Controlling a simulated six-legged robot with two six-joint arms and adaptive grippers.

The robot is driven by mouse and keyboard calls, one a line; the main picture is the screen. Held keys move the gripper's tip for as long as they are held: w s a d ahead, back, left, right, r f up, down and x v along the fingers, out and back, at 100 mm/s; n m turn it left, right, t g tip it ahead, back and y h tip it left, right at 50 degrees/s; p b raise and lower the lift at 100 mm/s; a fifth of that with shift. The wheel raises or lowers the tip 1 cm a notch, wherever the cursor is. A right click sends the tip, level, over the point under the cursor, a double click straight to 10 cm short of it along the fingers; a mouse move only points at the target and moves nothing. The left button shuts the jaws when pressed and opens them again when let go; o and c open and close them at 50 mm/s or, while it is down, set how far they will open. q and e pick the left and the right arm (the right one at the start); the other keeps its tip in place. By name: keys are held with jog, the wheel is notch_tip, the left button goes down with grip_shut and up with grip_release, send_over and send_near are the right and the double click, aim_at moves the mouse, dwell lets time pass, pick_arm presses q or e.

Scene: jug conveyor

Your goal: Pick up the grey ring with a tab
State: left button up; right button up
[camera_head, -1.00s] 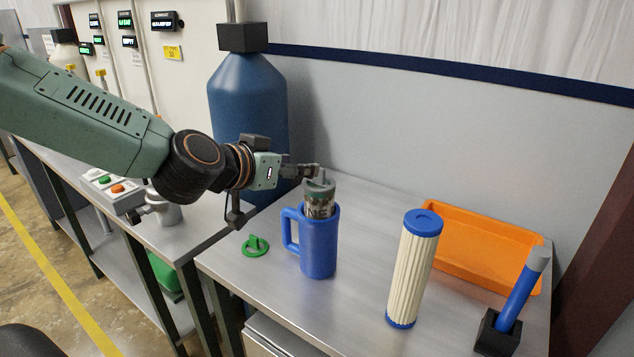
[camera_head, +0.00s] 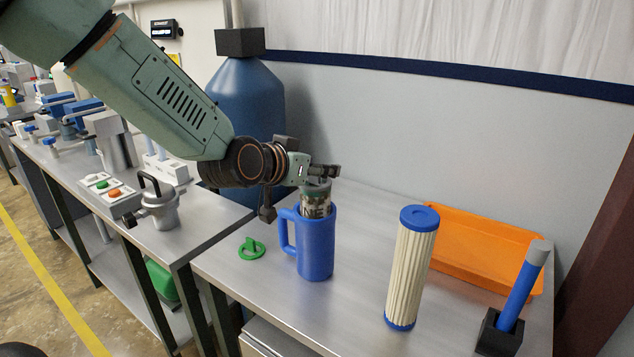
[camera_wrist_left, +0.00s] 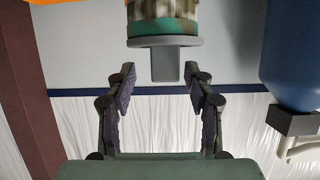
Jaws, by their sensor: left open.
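The grey ring (camera_head: 316,187) lies on top of a camouflage-patterned can (camera_head: 318,207), which stands in a blue mug (camera_head: 317,250). In the left wrist view the grey ring (camera_wrist_left: 197,41) shows edge-on against the can, with its flat tab (camera_wrist_left: 166,62) sticking out towards my gripper. My left gripper (camera_head: 325,172) is just above the ring. In the wrist view the left gripper (camera_wrist_left: 162,76) is open, one finger on each side of the tab's end, with gaps on both sides. My right gripper is not in view.
A green ring with a tab (camera_head: 251,249) lies left of the mug. A white filter cartridge (camera_head: 411,265), an orange tray (camera_head: 470,250) and a blue tube in a black holder (camera_head: 516,300) stand to the right. A large blue bottle (camera_head: 245,100) is behind my arm.

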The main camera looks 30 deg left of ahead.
pick_arm(q)
jog(key=shift+w+a+f, duration=0.15)
jog(key=shift+a, duration=0.3)
jog(key=shift+d, duration=0.4)
jog(key=c, duration=0.5)
jog(key=shift+a, duration=0.3)
jog(key=c, duration=0.5)
grip_shut()
jog(key=shift+d, duration=0.2)
